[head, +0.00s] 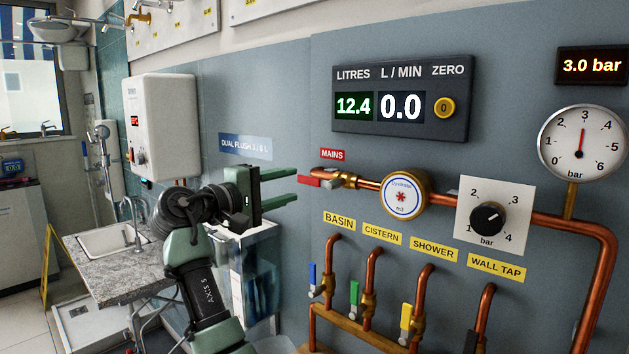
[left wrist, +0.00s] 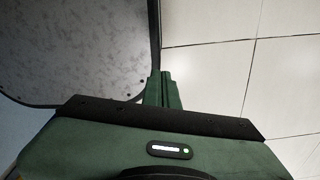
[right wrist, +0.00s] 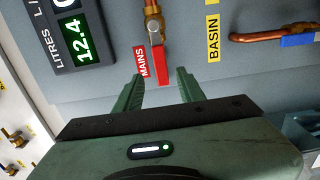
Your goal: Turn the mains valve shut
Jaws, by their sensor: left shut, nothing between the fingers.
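The red mains lever (head: 309,181) lies along the copper pipe on its brass valve (head: 345,178), under the red MAINS label (head: 332,155). My right gripper (head: 296,185) is open and empty, its fingers pointing at the lever from the left. In the right wrist view the free end of the lever (right wrist: 160,64) sits between the two fingertips (right wrist: 160,76), with a gap on each side. My left gripper (left wrist: 159,76) is shut and empty above a tiled floor; it is not in the head view.
The flow display (head: 401,107) reads 12.4 litres and 0.0 L/min. The pressure gauge (head: 582,142) is near 3 bar. A round meter (head: 404,196) and a black regulator knob (head: 487,219) sit along the pipe. Several branch taps, including a blue-handled one (head: 313,277), are below.

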